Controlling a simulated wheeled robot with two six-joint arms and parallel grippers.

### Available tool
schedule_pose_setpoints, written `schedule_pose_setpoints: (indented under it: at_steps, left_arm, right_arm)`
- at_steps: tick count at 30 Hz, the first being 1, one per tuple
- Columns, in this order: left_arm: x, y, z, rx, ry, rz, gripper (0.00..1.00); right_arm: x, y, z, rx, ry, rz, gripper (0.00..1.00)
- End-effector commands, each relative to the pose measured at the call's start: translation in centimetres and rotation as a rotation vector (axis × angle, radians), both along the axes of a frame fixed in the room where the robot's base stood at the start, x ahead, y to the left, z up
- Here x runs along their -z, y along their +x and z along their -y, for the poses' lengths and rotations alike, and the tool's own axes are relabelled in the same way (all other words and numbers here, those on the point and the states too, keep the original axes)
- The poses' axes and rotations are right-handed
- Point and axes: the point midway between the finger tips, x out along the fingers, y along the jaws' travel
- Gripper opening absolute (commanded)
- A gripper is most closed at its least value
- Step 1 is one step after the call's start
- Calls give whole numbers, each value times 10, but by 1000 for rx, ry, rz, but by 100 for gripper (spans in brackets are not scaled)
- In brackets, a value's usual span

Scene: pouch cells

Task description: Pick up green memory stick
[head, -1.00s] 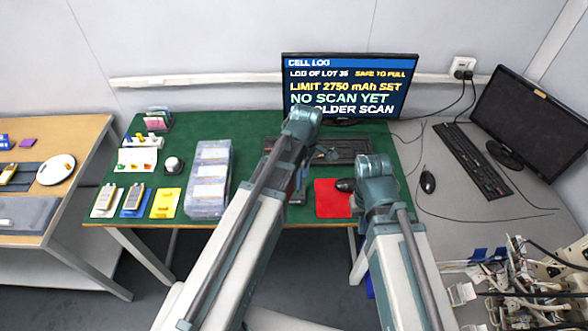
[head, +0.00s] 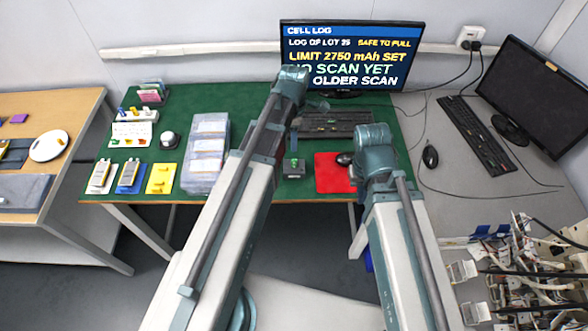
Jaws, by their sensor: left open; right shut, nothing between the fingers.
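A small dark block with a bright green piece on top (head: 294,165) sits on the green mat (head: 250,103), below the keyboard and left of the red pad. The green piece may be the green memory stick, but it is too small to be sure. My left arm runs up past the block's left side.
A clear plastic case (head: 205,155) stands left of my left arm. A yellow card (head: 161,179) and several devices lie further left. A monitor (head: 350,55) stands behind.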

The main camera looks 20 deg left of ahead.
Motion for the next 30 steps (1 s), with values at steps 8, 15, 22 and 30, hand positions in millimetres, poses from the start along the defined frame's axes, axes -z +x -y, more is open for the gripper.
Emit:
schedule_pose_setpoints:
  at_steps: [8,15,22,30]
  left_arm:
    - [40,0,0,1,0,0,48]
    - [41,0,0,1,0,0,48]
    - [58,-2,1,1,0,0,48]
    - [91,-3,1,1,0,0,48]
  right_arm:
    - [40,0,0,0,0,0,0]
    - [41,0,0,0,0,0,0]
    - [58,0,0,0,0,0,0]
    - [91,0,0,0,0,0,0]
